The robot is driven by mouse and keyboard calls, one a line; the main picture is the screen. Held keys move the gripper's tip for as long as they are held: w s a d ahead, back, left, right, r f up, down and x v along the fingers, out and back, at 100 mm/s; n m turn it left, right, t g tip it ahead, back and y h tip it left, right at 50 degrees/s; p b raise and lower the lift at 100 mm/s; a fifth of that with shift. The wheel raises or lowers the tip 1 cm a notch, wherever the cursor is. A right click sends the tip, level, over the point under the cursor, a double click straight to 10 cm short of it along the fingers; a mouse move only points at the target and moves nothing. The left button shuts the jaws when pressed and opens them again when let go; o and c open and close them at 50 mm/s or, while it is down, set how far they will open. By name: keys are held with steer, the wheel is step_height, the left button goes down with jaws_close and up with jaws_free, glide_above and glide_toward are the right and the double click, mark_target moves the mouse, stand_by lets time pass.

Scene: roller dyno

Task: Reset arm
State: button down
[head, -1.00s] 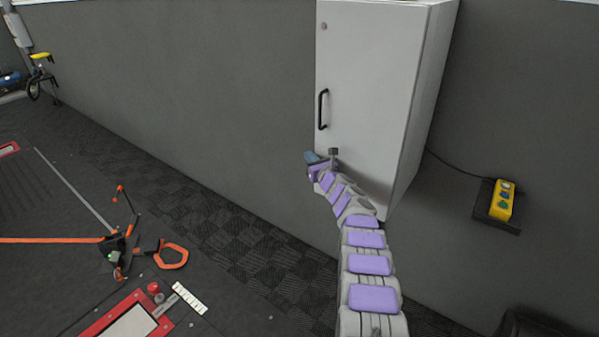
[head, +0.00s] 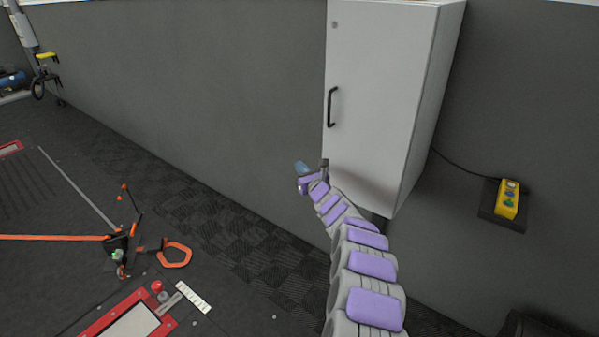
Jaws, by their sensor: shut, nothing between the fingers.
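My arm reaches up from the bottom of the head view, grey with purple pads. My gripper (head: 303,170) is at its far end, small and partly turned away. It looks shut and I see nothing held in it. It is in front of the lower left edge of the white wall cabinet (head: 380,80), below the black handle (head: 332,107). I cannot tell how far it is from the cabinet. The cabinet door is closed.
A yellow button box (head: 507,199) hangs on the grey wall at right. At left on the dark floor lie an orange strap (head: 60,238), an orange hook (head: 174,255) and a red-framed plate (head: 125,325). Carpet (head: 215,215) along the wall is clear.

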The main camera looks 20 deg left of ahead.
steer(key=s+a+r+n+g+y, duration=0.1)
steer(key=s+r+n+g+y, duration=0.15)
steer(key=s+r+n, duration=0.4)
steer(key=s+a+r+n+g+y, duration=0.2)
steer(key=s+r+n+g, duration=0.15)
steer(key=s+r, duration=0.5)
steer(key=s+d+r+n+g+h, duration=0.1)
steer(key=s+d+n+g, duration=0.3)
steer(key=s, duration=0.5)
steer(key=s+d+r+n+g+h, duration=0.1)
steer(key=s+d+n+g+h, duration=0.15)
steer(key=s+n, duration=0.45)
steer(key=s+d+f+n+h, duration=0.2)
steer(key=s+d+f+h, duration=0.2)
steer(key=s+d, duration=0.7)
steer(key=s+d+f+n+g+h, duration=0.1)
steer(key=s+d+f+h, duration=0.4)
steer(key=s+d, duration=0.6)
steer(key=s+d+f+n+g+h, duration=0.1)
steer(key=s+d+f+n+h, duration=0.2)
steer(key=s+d, duration=0.8)
steer(key=d+f+h, duration=0.2)
steer(key=d, duration=0.4)
steer(key=shift+d, duration=0.4)
